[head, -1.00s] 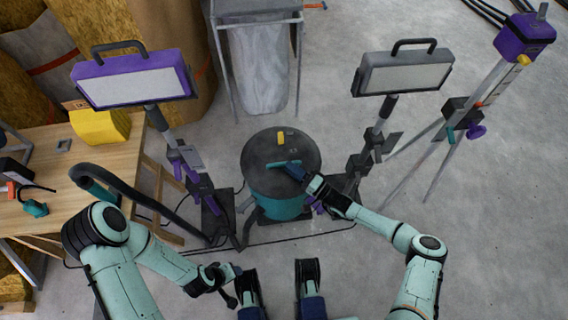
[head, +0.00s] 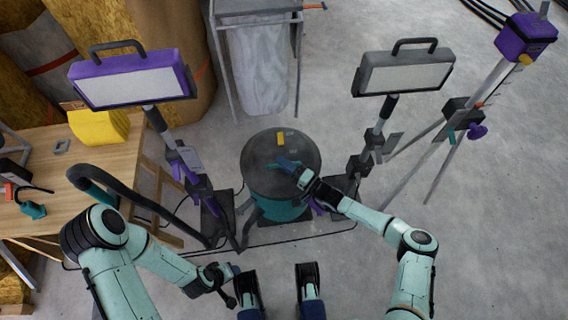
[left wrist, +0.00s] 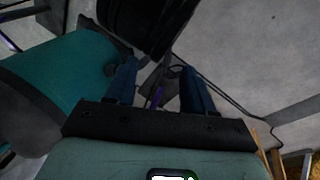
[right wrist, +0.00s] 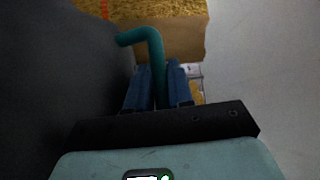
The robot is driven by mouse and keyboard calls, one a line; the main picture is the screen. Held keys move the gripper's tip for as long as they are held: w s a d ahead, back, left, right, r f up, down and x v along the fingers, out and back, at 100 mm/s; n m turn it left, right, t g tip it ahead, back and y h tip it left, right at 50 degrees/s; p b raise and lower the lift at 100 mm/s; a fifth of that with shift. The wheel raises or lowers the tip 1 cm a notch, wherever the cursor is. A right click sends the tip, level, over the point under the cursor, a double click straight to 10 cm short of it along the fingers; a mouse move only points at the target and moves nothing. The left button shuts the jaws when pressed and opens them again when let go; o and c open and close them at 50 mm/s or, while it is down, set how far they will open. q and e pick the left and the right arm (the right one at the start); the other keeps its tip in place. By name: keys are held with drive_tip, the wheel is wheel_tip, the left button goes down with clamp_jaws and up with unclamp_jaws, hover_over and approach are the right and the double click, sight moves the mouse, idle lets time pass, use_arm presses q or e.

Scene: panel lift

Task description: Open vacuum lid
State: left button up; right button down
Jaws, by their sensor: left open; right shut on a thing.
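The vacuum (head: 268,207) stands on the floor ahead of me, with a teal drum and a round dark lid (head: 262,180). The lid sits over the drum. A teal bent handle (right wrist: 140,36) shows in the right wrist view, running down between the fingers beside a large dark surface. My right gripper (head: 294,169) is at the lid's near-right part and shut on this handle. My left gripper (head: 234,272) is low in the head view, apart from the lid. In the left wrist view its fingers (left wrist: 155,85) are spread, with nothing clearly held between them.
Two lamp panels on stands, a purple one (head: 130,80) and a grey one (head: 405,73), flank the vacuum. A wooden table (head: 60,190) stands left with a yellow object (head: 98,127). A purple-headed tripod (head: 524,37) stands right. Cables cross the floor; open floor lies right.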

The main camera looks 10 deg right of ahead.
drive_tip(key=shift+m+g+h, duration=0.3)
drive_tip(key=shift+m+h, duration=0.2)
drive_tip(key=shift+m, duration=0.2)
drive_tip(key=w+r+p, duration=0.2)
drive_tip(key=r, duration=0.1)
drive_tip(key=r+p, duration=0.2)
drive_tip(key=shift+w, duration=0.4)
use_arm(q)
drive_tip(key=s+d+r+g+h+p, duration=0.1)
drive_tip(key=s+d+r+g, duration=0.15)
drive_tip(key=s+r, duration=0.4)
drive_tip(key=w+a+f+t+y+b, duration=0.1)
drive_tip(key=w+a+f+t+b, duration=0.1)
drive_tip(key=w+f+b, duration=0.3)
drive_tip(key=shift+w+f, duration=0.45)
drive_tip(key=shift+f, duration=0.1)
use_arm(e)
drive_tip(key=w+r+m+g+h, duration=0.1)
drive_tip(key=w+r+m+g, duration=0.1)
drive_tip(key=w+r, duration=0.5)
drive_tip(key=w, duration=0.3)
drive_tip(key=shift+w+r+m+h, duration=0.2)
drive_tip(key=shift+m+h, duration=0.1)
use_arm(q)
drive_tip(key=shift+a, duration=0.1)
